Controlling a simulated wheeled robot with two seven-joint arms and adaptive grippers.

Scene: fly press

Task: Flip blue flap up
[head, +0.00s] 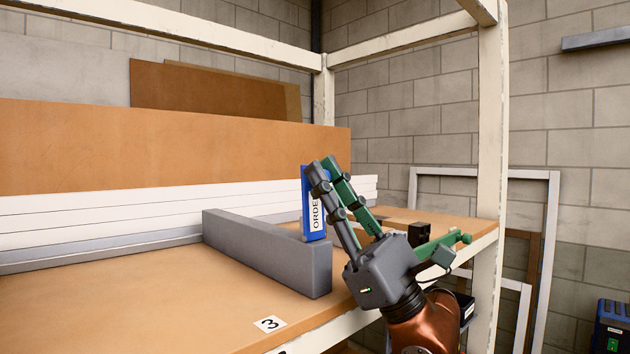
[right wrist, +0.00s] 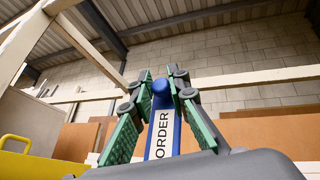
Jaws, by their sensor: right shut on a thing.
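In the right wrist view the flap (right wrist: 161,128), labelled "ORDER", stands between the two green-padded fingers (right wrist: 160,90). Its foot is hidden there by the gripper body. My left gripper is in neither view.
White boards (head: 100,222) are stacked behind. A green part (head: 440,244) and a black block (head: 418,234) are right of my gripper. A white post (head: 492,130) stands at the right.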

